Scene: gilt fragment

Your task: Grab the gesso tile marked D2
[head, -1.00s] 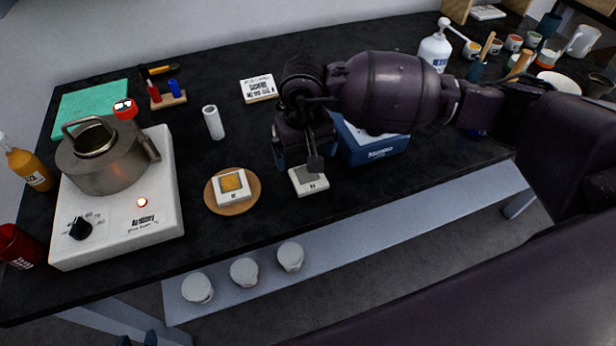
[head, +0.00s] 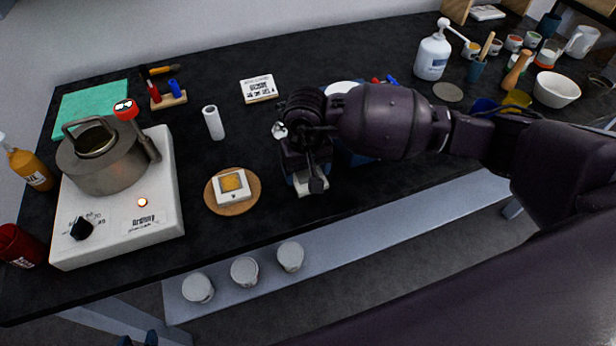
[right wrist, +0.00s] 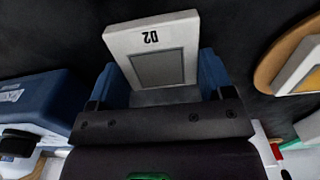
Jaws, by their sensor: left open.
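The gesso tile marked D2 (right wrist: 155,50) is a pale square block with a grey inset panel. It shows between the two blue fingers of my right gripper (right wrist: 160,80) in the right wrist view, its lower part hidden by the gripper. In the head view the tile (head: 312,190) lies on the black bench near the front edge, mostly covered by my right gripper (head: 308,182). The fingers flank the tile; I cannot tell whether they press on it. My left gripper (head: 138,341) shows only as fingertips at the bottom edge, open and away from the tile.
A tile with a gold square (head: 232,186) sits on a round wooden board (head: 211,205) to the left. A blue box (head: 345,155) stands close behind my right gripper. A hot plate (head: 115,228) carries a metal pot (head: 110,170). A white cylinder (head: 213,122) stands behind the wooden board.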

